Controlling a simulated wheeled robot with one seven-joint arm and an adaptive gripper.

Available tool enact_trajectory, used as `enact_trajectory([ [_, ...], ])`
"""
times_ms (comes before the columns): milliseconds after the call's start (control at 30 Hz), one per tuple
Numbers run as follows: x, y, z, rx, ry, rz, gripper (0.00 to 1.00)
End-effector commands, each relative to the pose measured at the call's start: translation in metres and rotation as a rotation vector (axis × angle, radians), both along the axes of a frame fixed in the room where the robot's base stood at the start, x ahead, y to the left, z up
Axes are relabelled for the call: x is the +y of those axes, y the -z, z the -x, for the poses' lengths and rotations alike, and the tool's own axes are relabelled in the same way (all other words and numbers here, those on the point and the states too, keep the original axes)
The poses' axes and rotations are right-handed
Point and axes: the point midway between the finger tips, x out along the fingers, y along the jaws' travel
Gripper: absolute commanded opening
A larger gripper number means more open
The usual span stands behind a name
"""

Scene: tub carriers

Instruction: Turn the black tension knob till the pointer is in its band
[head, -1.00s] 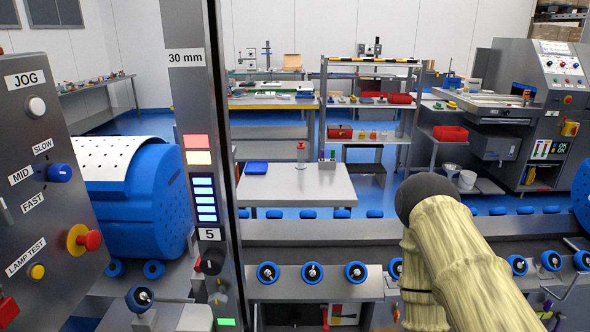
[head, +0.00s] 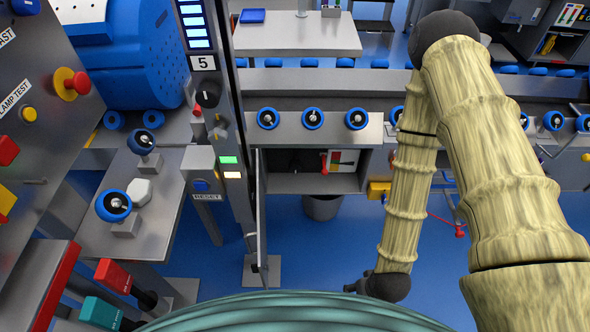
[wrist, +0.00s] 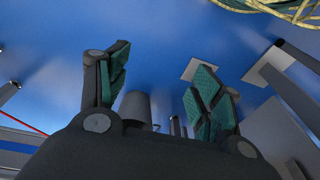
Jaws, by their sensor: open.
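A black knob (head: 207,93) sits on the grey column below the "5" label in the head view; I cannot tell whether it is the tension knob. A small panel with white, red and yellow patches (head: 345,158) shows in an open recess under the roller rail, but a pointer and its band cannot be made out. My gripper (wrist: 160,85) is open and empty in the wrist view, over blue floor. It is apart from any knob. In the head view my arm hangs down at the right, and the gripper itself is not clearly seen.
Several blue-rimmed handwheels (head: 312,118) line the front of the rail. The column (head: 232,150) and its thin upright panel stand left of centre. A grey bin (head: 322,207) stands under the recess. Blue floor (head: 320,250) is free between column and arm.

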Motion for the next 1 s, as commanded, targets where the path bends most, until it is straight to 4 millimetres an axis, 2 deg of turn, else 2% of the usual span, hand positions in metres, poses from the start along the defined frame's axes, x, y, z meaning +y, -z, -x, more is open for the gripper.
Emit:
enact_trajectory([
  [33,0.01,0.021,-0.015,-0.044,-0.017,-0.013,0.66],
  [200,0.042,0.042,-0.062,-0.19,-0.082,-0.044,0.66],
  [400,0.077,0.059,-0.115,-0.366,-0.147,-0.062,0.66],
  [700,0.122,0.067,-0.191,-0.632,-0.212,-0.053,0.66],
  [1000,0.157,0.058,-0.259,-0.892,-0.238,-0.001,0.66],
])
